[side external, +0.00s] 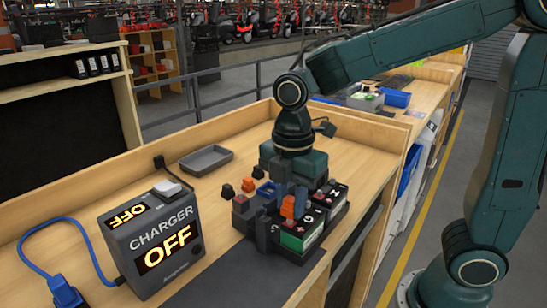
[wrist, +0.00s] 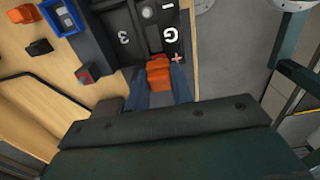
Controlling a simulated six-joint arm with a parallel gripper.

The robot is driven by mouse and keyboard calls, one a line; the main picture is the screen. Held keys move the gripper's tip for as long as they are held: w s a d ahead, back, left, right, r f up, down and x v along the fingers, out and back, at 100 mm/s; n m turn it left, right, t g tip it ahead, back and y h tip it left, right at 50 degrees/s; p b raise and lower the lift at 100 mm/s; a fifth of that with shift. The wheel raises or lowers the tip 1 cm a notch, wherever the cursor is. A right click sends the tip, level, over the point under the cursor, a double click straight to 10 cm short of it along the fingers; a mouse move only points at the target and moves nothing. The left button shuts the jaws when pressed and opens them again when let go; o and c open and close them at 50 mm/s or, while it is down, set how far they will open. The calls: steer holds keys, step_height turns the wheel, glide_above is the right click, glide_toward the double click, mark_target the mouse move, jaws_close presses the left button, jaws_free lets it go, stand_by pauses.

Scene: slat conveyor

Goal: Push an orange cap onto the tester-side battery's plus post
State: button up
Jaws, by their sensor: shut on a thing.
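My gripper (wrist: 158,84) is shut on an orange cap (wrist: 158,70), with one finger on each side of it. In the side external view the gripper (side external: 288,213) points down over the batteries and the orange cap (side external: 288,206) shows between its fingers. The cap is at the near end of a dark-topped battery (wrist: 128,35), beside a red plus mark (wrist: 178,57). I cannot tell whether the cap touches the post, which is hidden. The green-sided battery (side external: 302,233) is below the gripper; another battery (side external: 335,197) stands behind it.
A second orange cap (wrist: 21,14), a black cap (wrist: 40,47) and a blue frame (wrist: 60,16) are at the wrist view's upper left. The grey charger (side external: 155,245) reads OFF, left of the batteries.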

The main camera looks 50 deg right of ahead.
steer(key=shift+f, duration=1.1)
stand_by(0.4)
steer(key=o, duration=1)
steer(key=shift+o, duration=0.2)
steer(key=shift+r, duration=0.15)
step_height(320, 180, up, 14)
steer(key=shift+f, duration=0.25)
steer(key=s+d+f+m+t, duration=0.2)
steer(key=s+m, duration=0.4)
steer(key=m, duration=0.3)
steer(key=s+d+f+m+t, duration=0.3)
steer(key=s+d+m, duration=0.3)
steer(key=m, duration=0.3)
steer(key=shift+d+f+t, duration=0.3)
steer(key=shift+d+f, duration=0.05)
steer(key=shift+f, duration=0.05)
